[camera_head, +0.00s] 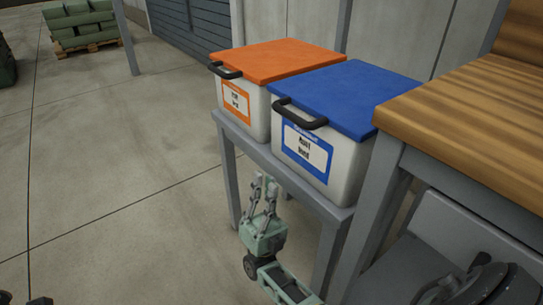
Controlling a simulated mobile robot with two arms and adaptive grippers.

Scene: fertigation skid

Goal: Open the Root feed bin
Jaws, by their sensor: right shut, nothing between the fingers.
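The Root feed bin (335,165) is a white box with a closed blue lid (345,92). Its label (306,150) has a blue border and blurred print. A black handle (298,113) sticks out from the lid's front edge. My right gripper (264,182) is shut and empty, with its fingers pointing up. In the picture it is below and left of the handle, in front of the stand's legs, and apart from the bin. At the bottom left corner only small dark tips show, perhaps of my left gripper; its state cannot be made out.
A white bin with a closed orange lid (277,60) and its own black handle stands left of the blue one. Both stand on a grey metal stand (290,179). A wooden-topped workbench (470,105) is close on the right. The floor at left is clear up to a loaded pallet (85,45).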

